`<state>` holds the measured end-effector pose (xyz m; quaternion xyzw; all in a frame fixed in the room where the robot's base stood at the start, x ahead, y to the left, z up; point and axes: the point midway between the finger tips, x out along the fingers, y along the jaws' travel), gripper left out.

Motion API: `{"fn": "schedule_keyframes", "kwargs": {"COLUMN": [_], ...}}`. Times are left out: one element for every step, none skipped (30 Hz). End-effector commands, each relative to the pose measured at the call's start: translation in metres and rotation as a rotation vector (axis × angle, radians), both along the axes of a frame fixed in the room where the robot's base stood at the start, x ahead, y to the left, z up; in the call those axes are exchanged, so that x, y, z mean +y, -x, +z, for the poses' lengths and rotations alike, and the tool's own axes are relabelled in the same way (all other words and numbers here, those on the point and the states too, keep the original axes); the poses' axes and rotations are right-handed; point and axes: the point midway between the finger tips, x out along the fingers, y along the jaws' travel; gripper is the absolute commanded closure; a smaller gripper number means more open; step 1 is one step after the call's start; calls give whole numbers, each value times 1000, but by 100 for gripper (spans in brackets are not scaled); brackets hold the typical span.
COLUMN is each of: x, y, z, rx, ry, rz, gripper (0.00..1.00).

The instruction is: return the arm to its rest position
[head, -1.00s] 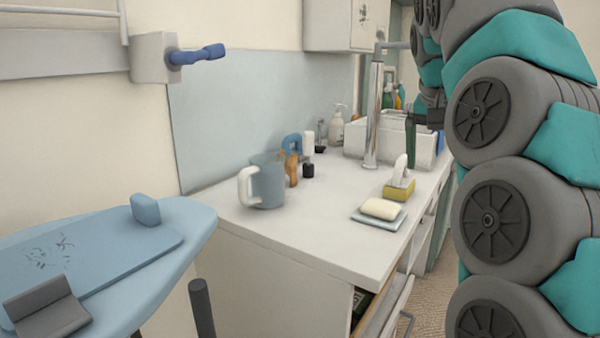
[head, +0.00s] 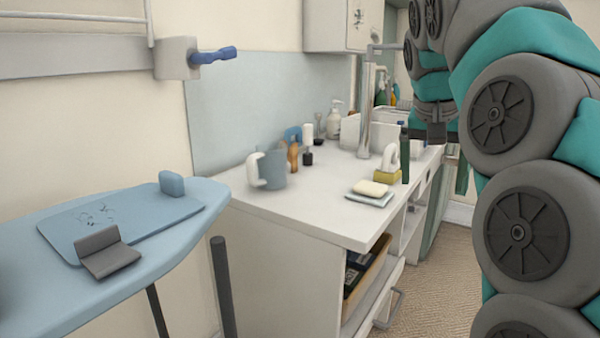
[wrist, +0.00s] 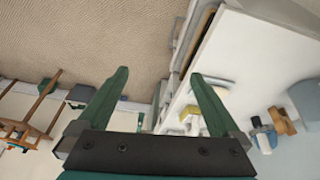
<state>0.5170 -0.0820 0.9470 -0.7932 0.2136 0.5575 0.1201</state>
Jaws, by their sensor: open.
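My arm, with grey rounded links and teal covers, fills the right of the head view. My gripper (head: 433,182) hangs at its end, over the right edge of the counter, with its dark green fingers pointing down. In the wrist view, my gripper (wrist: 158,75) has its two green fingers spread wide apart. Nothing is held between them. Carpet and the counter side show beyond the fingers.
A white counter (head: 318,222) bears a blue-grey mug (head: 272,170), a soap bar (head: 371,188), a yellow sponge (head: 386,176) and a tap. A light blue ironing board (head: 150,240) stands at left. A wooden ladder shelf (wrist: 40,110) shows in the wrist view. Carpet (head: 440,275) is clear.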

Motion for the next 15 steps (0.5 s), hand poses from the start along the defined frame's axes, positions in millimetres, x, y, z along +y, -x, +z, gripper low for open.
{"fn": "schedule_keyframes", "kwargs": {"x": [2, 3, 5, 7, 9, 11, 13, 15, 18, 21, 23, 27, 29, 32, 35], "y": [3, 5, 8, 10, 13, 17, 21, 25, 30, 35, 41, 50, 57, 63, 72], "z": [-4, -7, -11, -14, -17, -22, -26, -32, -39, -46, -53, -62, -70, -78, -89], "rx": [8, 15, 25, 33, 39, 49, 59, 71, 83, 96, 110, 127, 144, 155, 175], "ry": [3, 6, 10, 11, 13, 15, 18, 21, 22, 24, 25, 24, 24, 23, 22], "rz": [15, 27, 42, 53, 65, 83, 98, 114, 137, 154, 174, 200, 217, 237, 260], "gripper": [0, 0, 0, 0, 0, 0, 0, 0, 0, 0, 0, 0, 0, 0, 0]}}
